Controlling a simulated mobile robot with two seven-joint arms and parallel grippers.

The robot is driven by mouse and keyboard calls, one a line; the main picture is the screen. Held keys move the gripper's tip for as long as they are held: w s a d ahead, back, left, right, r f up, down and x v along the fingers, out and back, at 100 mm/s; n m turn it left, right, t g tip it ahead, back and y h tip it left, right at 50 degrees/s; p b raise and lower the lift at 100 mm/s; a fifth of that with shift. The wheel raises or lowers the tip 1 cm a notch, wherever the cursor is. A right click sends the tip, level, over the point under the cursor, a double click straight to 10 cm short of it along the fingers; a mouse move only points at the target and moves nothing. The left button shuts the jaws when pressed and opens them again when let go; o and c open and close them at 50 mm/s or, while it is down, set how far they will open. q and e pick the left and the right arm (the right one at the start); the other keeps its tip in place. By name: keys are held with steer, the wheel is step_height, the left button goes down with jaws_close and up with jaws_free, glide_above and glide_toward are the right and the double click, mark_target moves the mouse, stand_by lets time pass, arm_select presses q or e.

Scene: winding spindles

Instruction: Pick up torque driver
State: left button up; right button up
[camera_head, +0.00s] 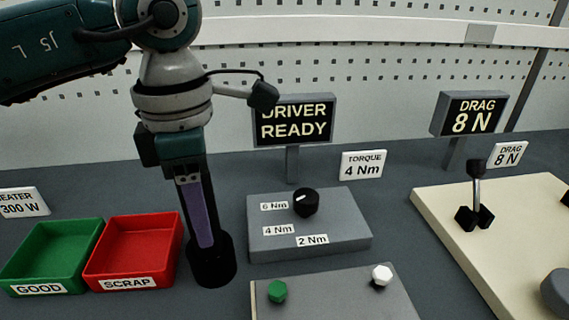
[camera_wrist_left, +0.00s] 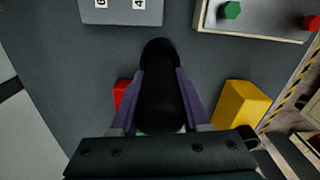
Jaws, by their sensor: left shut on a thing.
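My left gripper (camera_head: 203,243) comes down from above, between the red bin and the grey dial box. In the wrist view its two purple fingers (camera_wrist_left: 160,100) are shut on a black, rounded, elongated body, the torque driver (camera_wrist_left: 158,60). In the head view a black cylinder shape (camera_head: 212,270) shows around the fingertips, at the table. I cannot tell whether it is the driver or its holder, nor whether the driver is lifted. My right gripper is not in view.
A green GOOD bin (camera_head: 55,260) and red SCRAP bin (camera_head: 135,250) stand left. The grey dial box (camera_head: 345,238) is right, below a DRIVER READY sign (camera_head: 292,122). A plate with green and white knobs (camera_head: 335,300) is in front. A yellow block (camera_wrist_left: 243,103) shows in the wrist view.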

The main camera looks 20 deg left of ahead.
arm_select(q)
jaws_close()
